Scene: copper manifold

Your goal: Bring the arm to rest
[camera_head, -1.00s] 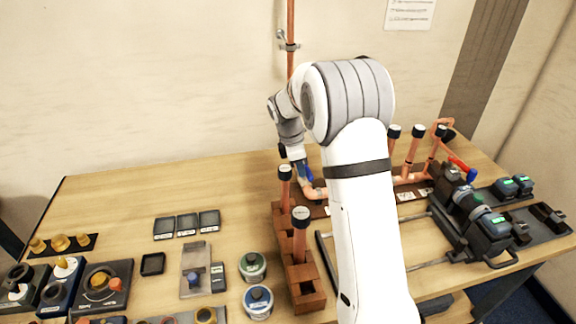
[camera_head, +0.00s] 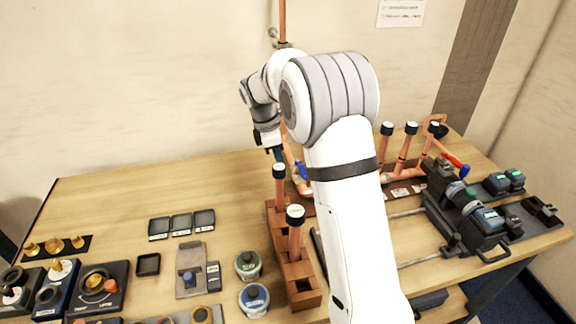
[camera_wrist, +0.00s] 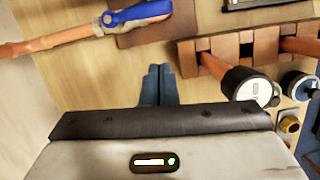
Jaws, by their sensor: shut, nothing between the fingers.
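My gripper (camera_head: 277,153) is raised above the bench, left of the copper manifold, and points down. In the wrist view my gripper (camera_wrist: 159,84) shows two dark fingers side by side, closed together with nothing between them. The copper manifold (camera_head: 402,175) lies along the back of the bench with several dark-capped upright pipes; my arm hides part of it. A copper pipe with a blue valve handle (camera_wrist: 140,14) crosses the top left of the wrist view, apart from the fingers.
A wooden rack (camera_head: 303,285) holds capped copper pipes just below my gripper. Two round tins (camera_head: 248,265), small black trays (camera_head: 181,224) and tools stand to the left. A clamping machine (camera_head: 470,215) is at the right. The bench's back left is clear.

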